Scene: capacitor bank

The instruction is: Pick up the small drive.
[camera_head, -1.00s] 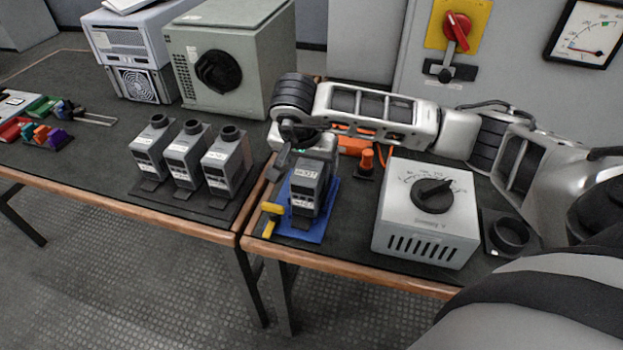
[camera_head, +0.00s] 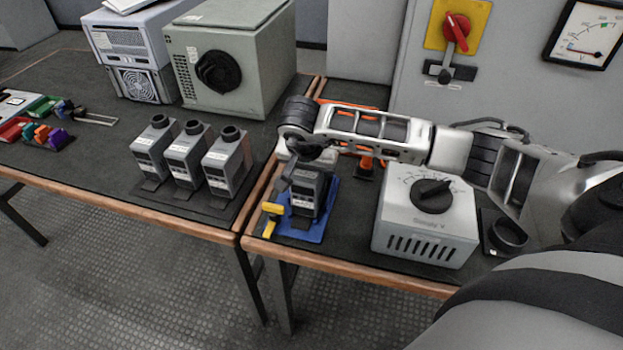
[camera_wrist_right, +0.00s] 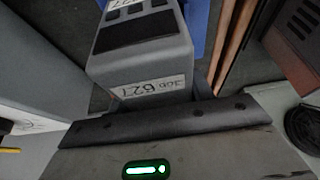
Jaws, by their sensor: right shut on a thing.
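The small drive (camera_head: 306,198) is a dark grey box with white labels, upright over the blue mat (camera_head: 313,233) at the left end of the right table. My right gripper (camera_head: 303,172) comes from above and is shut on the drive's upper part, hiding its top. I cannot tell whether the drive's base touches the mat. In the right wrist view the drive (camera_wrist_right: 140,60) stands just beyond the dark gripper edge (camera_wrist_right: 165,120), with a white number label facing me. My left gripper is not in view.
A yellow-handled tool (camera_head: 271,215) lies at the mat's left edge. Three similar grey units (camera_head: 187,158) stand on the left table. A grey box with a dial (camera_head: 426,220) is to the right.

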